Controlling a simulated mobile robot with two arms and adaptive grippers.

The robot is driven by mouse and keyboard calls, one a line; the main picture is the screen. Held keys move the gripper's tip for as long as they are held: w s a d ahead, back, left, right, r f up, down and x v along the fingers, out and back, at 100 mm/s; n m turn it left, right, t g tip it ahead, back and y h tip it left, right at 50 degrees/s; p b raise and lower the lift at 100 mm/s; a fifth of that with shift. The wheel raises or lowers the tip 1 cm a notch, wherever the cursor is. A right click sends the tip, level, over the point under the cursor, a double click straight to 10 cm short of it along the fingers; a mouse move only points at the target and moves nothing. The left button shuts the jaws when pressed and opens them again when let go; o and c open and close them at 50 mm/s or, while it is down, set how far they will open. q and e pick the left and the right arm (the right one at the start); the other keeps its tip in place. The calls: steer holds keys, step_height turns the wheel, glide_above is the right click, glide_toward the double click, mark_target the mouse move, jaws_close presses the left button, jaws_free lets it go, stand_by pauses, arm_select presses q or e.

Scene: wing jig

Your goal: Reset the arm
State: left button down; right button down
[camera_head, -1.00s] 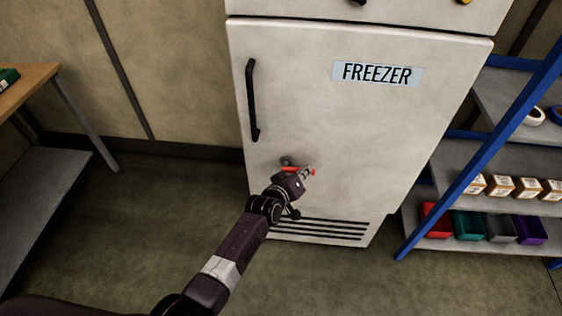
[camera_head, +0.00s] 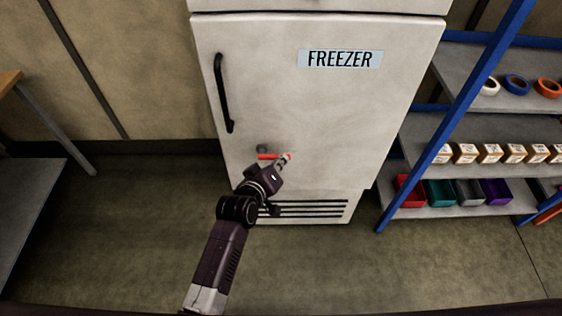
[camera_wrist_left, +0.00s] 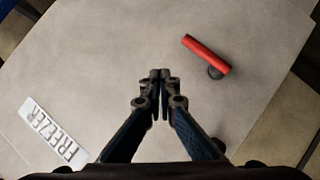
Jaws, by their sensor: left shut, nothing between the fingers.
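My left arm reaches up from the bottom of the head view toward the white freezer (camera_head: 310,110). My left gripper (camera_head: 284,160) is in front of the lower part of the freezer door, beside a red handle (camera_head: 267,156). In the left wrist view the left gripper (camera_wrist_left: 159,76) is shut with its fingertips together and nothing between them. The red handle (camera_wrist_left: 207,54) lies to the right of the fingertips there, apart from them in the picture, on a dark round mount. My right gripper is in neither view.
The freezer door is shut and has a black bar handle (camera_head: 223,92) and a FREEZER label (camera_head: 340,58). At the right, a blue-framed shelf (camera_head: 455,110) holds tape rolls, small boxes and coloured bins (camera_head: 440,192). A table stands at the left edge. The floor (camera_head: 130,240) between is clear.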

arm_select(q)
steer(key=shift+s+r, duration=0.35)
steer(key=shift+s, duration=0.2)
steer(key=s+a+f+m+g+y+b, duration=0.1)
steer(key=s+a+f+g, duration=0.15)
steer(key=s+f, duration=0.6)
steer(key=s+a+f+m+g+y+b, duration=0.1)
steer(key=s+a+f, duration=0.3)
steer(key=f, duration=1)
steer(key=s+a+f+m+g+y+b, duration=0.1)
steer(key=s+a+f+m+g, duration=0.15)
steer(key=s+f, duration=0.65)
steer(key=s+a+f+g+b, duration=0.1)
steer(key=s+a+f, duration=0.4)
steer(key=s, duration=0.4)
steer(key=s+a+f+m+g+y, duration=0.1)
steer(key=s+a+f, duration=0.4)
steer(key=s, duration=0.5)
steer(key=s+a+f+m+g+y+b, duration=0.1)
steer(key=s+a+f+g, duration=0.1)
steer(key=s+a+f, duration=0.3)
steer(key=s+f, duration=0.4)
steer(key=s, duration=0.1)
steer(key=shift+g+b, duration=0.35)
steer(key=shift+g, duration=0.05)
